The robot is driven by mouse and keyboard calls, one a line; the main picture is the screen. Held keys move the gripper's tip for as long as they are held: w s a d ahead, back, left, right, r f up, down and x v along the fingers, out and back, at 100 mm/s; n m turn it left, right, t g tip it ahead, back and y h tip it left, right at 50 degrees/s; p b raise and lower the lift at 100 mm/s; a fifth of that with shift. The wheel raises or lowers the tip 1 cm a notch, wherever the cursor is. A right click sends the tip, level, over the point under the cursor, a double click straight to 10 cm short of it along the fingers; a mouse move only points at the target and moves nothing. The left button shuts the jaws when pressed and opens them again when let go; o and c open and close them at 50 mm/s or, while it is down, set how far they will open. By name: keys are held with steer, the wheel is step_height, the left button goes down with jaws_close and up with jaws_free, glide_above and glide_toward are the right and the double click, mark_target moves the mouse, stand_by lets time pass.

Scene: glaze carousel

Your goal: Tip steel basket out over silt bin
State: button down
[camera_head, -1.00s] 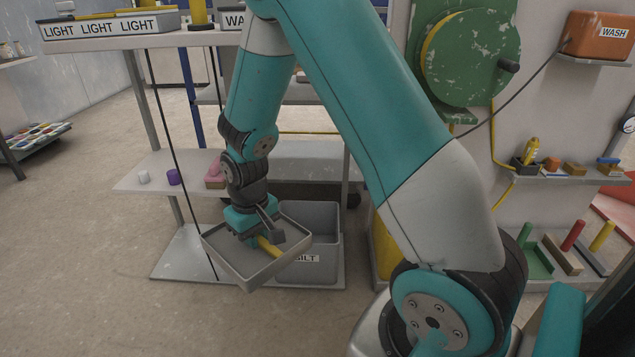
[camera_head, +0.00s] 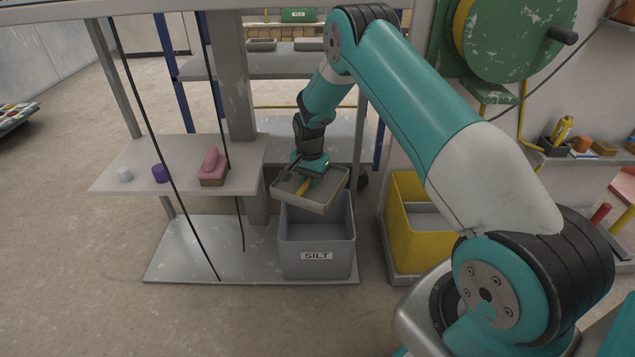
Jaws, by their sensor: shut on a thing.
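My gripper (camera_head: 304,182) is shut on this handle, with the basket hanging below the jaws. The silt bin (camera_head: 302,266) is a grey open-topped box with a SILT label, standing on the low grey shelf. The basket is above the bin's opening, over its back and left part, and looks a little tilted. My gripper and wrist cover part of the basket's inside, and I cannot tell what lies in it.
A yellow bin (camera_head: 403,240) stands right of the silt bin. On the shelf to the left (camera_head: 135,178) are a white piece (camera_head: 125,175), a purple piece (camera_head: 160,174) and a pink-topped block (camera_head: 212,168). Dark cables hang in front of this shelf. A green wheel (camera_head: 510,40) is at upper right.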

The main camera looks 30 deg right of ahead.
mark_target(321, 182)
steer(key=d+f+m, duration=0.1)
steer(key=w+d+f+m, duration=0.2)
steer(key=shift+w+d+f+m, duration=0.25)
steer(key=shift+f+m, duration=0.15)
steer(key=shift+s+r+t+p, duration=0.1)
steer(key=shift+s+t+p, duration=0.05)
steer(key=shift+t+p, duration=0.45)
steer(key=t, duration=0.1)
steer(key=t+b, duration=0.1)
steer(key=t, duration=0.1)
steer(key=f+t+y+b, duration=0.1)
steer(key=t, duration=0.1)
steer(key=shift+s+d, duration=0.1)
steer(key=shift+s, duration=0.15)
steer(key=t+b, duration=0.2)
steer(key=b, duration=0.1)
steer(key=shift+f+t+y+b, duration=0.15)
steer(key=shift+t+y+b, duration=0.15)
steer(key=shift+y+b, duration=0.1)
steer(key=t+b, duration=0.2)
steer(key=b, duration=0.4)
steer(key=shift+t, duration=0.4)
steer(key=t+b, duration=0.1)
steer(key=b, duration=0.2)
steer(key=shift+f+y, duration=0.1)
steer(key=shift+y, duration=0.2)
steer(key=t+b, duration=0.1)
steer(key=b, duration=0.2)
steer(key=shift+s, duration=0.1)
